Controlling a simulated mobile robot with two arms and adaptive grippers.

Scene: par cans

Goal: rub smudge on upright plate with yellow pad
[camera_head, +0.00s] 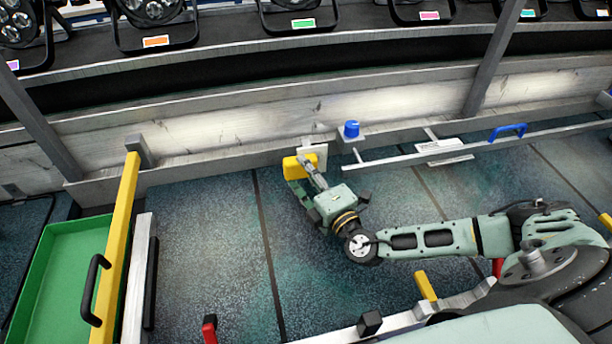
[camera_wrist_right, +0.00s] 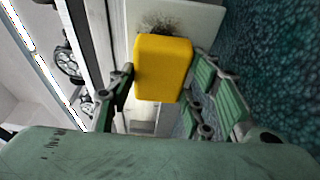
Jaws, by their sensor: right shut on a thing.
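My right gripper (camera_head: 305,170) is shut on the yellow pad (camera_head: 292,168) and holds it close to the white upright plate (camera_head: 319,150) at the back wall. In the right wrist view the pad (camera_wrist_right: 163,70) sits between the two fingers of the right gripper (camera_wrist_right: 164,74). The plate (camera_wrist_right: 205,18) shows behind and above the pad there. A dark, speckled smudge (camera_wrist_right: 156,22) on the plate shows just above the pad's top edge; the pad may hide its lower part. I cannot tell whether the pad touches the plate. My left gripper is out of view.
A blue knob (camera_head: 351,129) stands right of the plate. A rail with a blue handle (camera_head: 507,132) runs to the right. A green tray (camera_head: 62,268) and yellow bar (camera_head: 117,250) are at the left. The dark floor (camera_head: 210,230) between is mostly clear.

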